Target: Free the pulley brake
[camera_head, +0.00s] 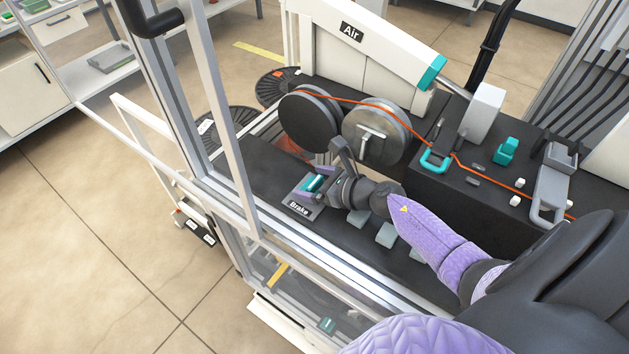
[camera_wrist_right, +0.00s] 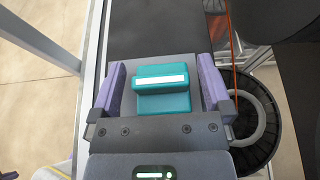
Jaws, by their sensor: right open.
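The brake control is a teal block (camera_head: 315,182) on a dark plate labelled "Brake" (camera_head: 299,208). In the right wrist view the teal block (camera_wrist_right: 163,103) has a white stripe across its raised upper part. My right gripper (camera_head: 313,186) is at the block, with its purple fingers apart. In the right wrist view the fingers of my right gripper (camera_wrist_right: 161,75) stand on either side of the block, with a visible gap at each side. Two grey pulley wheels (camera_head: 310,122) stand behind, with an orange wire (camera_head: 350,100) over them. My left gripper is out of view.
A white-and-metal frame post (camera_head: 222,110) rises left of the brake plate. A white arm labelled "Air" (camera_head: 375,45) is behind the pulleys. Teal clamps (camera_head: 435,160) and grey blocks stand on the dark bench at right. Flat light pads lie near my right wrist.

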